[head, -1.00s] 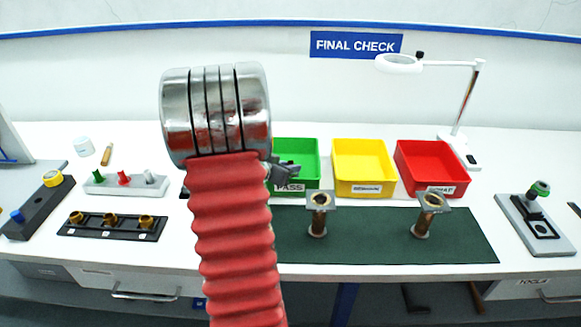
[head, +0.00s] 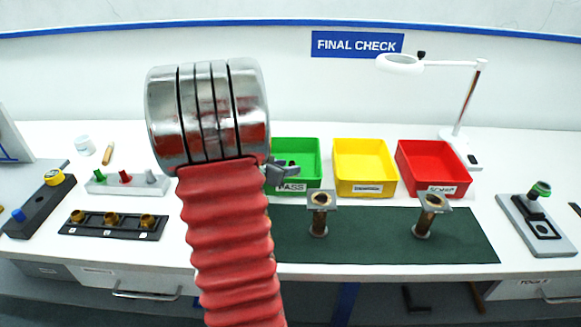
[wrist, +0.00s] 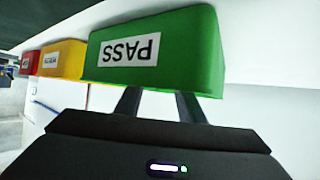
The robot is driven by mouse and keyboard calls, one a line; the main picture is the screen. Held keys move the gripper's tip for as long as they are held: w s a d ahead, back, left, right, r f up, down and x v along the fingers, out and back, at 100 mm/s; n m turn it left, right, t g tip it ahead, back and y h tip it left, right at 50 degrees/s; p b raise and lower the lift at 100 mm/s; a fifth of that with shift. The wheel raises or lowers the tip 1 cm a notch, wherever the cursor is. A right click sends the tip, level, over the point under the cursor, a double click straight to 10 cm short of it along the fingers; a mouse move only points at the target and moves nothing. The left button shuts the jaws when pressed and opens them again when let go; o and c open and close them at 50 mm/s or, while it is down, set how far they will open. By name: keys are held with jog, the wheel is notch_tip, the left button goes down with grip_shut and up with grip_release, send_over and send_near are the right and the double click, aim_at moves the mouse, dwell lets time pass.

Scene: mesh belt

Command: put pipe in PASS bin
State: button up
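The green PASS bin (head: 311,183) stands left of the yellow and red bins. Its labelled wall shows upside down in the wrist view (wrist: 205,50). Two brass-coloured pipes with square top flanges stand upright on the dark green mat, a left pipe (head: 319,220) and a right pipe (head: 427,222). My gripper (head: 287,170) is at the green bin, far from both. In the wrist view its two fingers (wrist: 160,97) are apart and pass behind the bin's labelled wall. Their tips are hidden, so I cannot tell whether they hold anything.
The yellow bin (head: 364,174) and red bin (head: 433,175) stand to the right. A white lamp (head: 462,110) rises behind the red bin. A black rack (head: 80,229) with several brass fittings is at the left. A grey fixture (head: 535,222) is at the right.

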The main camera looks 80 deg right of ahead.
jog(key=v, duration=0.9)
jog(key=shift+w, duration=0.1)
dwell(0.6)
jog(key=w+a+r+n+t, duration=0.3)
jog(key=w+a+r+t, duration=0.15)
jog(key=w, duration=0.55)
jog(key=w+a+r+n+t, duration=0.3)
jog(key=w+a+t, duration=0.15)
jog(key=w, duration=0.55)
jog(key=w+a+r+n+t+y, duration=0.2)
jog(key=w+a+n+t, duration=0.15)
jog(key=a, duration=0.35)
jog(key=w+a+r+n+t+y, duration=0.1)
jog(key=w+a+n+t+y, duration=0.1)
jog(key=w+a, duration=0.45)
jog(key=s+a+n+y, duration=0.2)
jog(key=a+n+y, duration=0.1)
jog(key=a, duration=0.8)
jog(key=s+a+n+y, duration=0.2)
jog(key=a+n+y, duration=0.15)
jog(key=a, duration=0.65)
jog(key=s+a+f+n+g, duration=0.1)
jog(key=s+a+n+g, duration=0.1)
jog(key=s+a, duration=0.2)
jog(key=s+a+f+n+g, duration=0.2)
jog(key=s+a, duration=0.2)
jog(key=s, duration=0.6)
jog(key=shift+s+f+y, duration=0.15)
jog(key=shift+y, duration=0.3)
